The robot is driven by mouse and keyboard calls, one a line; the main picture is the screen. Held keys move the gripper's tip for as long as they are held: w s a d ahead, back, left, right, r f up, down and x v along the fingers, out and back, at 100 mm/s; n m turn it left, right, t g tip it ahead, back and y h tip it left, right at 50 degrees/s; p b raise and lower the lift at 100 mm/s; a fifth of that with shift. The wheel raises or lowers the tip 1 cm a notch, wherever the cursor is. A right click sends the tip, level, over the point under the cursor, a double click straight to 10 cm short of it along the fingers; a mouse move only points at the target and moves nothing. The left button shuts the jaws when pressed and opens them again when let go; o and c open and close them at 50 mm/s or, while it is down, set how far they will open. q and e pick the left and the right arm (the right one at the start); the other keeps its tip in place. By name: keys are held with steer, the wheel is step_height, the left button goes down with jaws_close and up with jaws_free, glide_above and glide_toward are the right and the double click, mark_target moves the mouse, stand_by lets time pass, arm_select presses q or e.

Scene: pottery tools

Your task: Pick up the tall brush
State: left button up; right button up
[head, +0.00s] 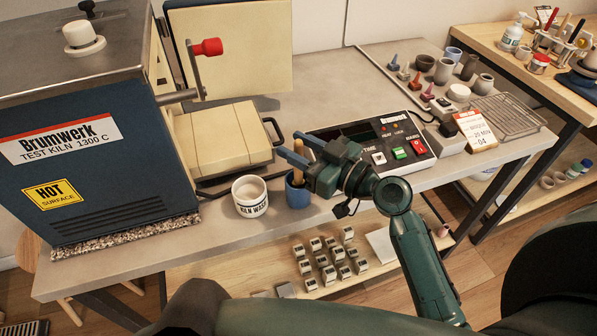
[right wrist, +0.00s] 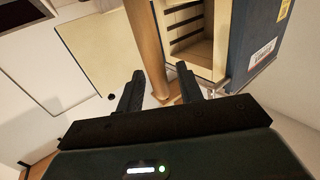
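The tall brush shows as a wooden handle (head: 299,148) rising from a small blue cup (head: 297,192) at the front of the grey worktop. Its lower end is hidden in the cup. My right gripper (head: 296,150) is at the handle, above the cup. In the right wrist view the wooden handle (right wrist: 148,45) stands between the two dark fingers of my right gripper (right wrist: 159,92). The fingers are apart, with gaps visible beside the handle. My left gripper is not in view.
A white kiln wash pot (head: 250,198) stands close left of the cup. The blue kiln (head: 110,160) fills the left, with its door open. A control box (head: 385,140) lies behind my right gripper. Several small blocks (head: 330,262) sit on the shelf below.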

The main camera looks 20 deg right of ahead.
jaws_close()
stand_by(0.4)
